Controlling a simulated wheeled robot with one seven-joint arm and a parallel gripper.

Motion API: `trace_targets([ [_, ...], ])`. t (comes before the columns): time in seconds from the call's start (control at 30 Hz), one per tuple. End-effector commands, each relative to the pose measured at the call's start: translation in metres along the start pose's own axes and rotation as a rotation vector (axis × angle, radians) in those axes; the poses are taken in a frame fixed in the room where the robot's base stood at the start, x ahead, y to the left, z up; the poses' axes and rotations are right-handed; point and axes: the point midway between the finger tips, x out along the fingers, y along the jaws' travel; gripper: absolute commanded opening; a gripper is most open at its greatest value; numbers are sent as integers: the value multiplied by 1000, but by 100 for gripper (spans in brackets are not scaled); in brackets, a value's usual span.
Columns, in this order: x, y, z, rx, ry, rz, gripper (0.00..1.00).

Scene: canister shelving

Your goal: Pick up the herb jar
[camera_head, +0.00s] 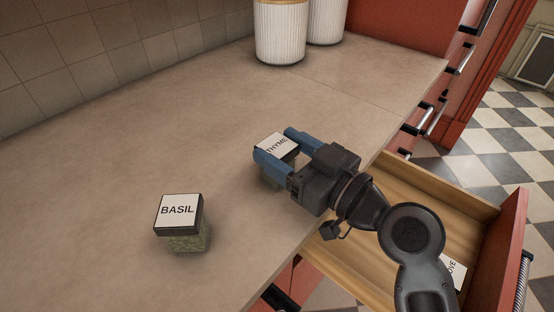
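A square jar labelled THYME (275,144) stands upright on the counter. My gripper (276,148) reaches in from the right with its two blue fingers on either side of this jar. Whether the fingers touch the jar's sides cannot be told; the jar's lower part is partly hidden by the near finger. Another square jar labelled BASIL (180,222), with a dark lid and green contents, stands on the counter to the left and nearer, apart from my gripper.
The counter (130,150) is mostly clear. Two white ribbed canisters (281,35) (326,20) stand at the back. An open wooden drawer (480,205) juts out below the counter's right edge, under my arm, with a partly hidden labelled item (453,270) inside.

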Motion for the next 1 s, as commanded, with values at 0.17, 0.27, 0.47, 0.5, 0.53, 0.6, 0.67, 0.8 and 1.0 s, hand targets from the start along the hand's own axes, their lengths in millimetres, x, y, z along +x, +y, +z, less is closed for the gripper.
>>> trace_targets([
  [0.17, 0, 0, 0, 0, 0, 0, 43],
  [0.27, 0, 0, 0, 0, 0, 0, 34],
  [0.47, 0, 0, 0, 0, 0, 0, 28],
  [0.5, 0, 0, 0, 0, 0, 0, 28],
  [0.53, 0, 0, -1, 0, 0, 0, 28],
  [0.6, 0, 0, -2, -1, 1, 0, 28],
  [0.67, 0, 0, -6, -1, 1, 0, 28],
  [0.8, 0, 0, -19, -2, 1, 0, 28],
  [1.0, -4, 6, -48, -1, 2, 4, 28],
])
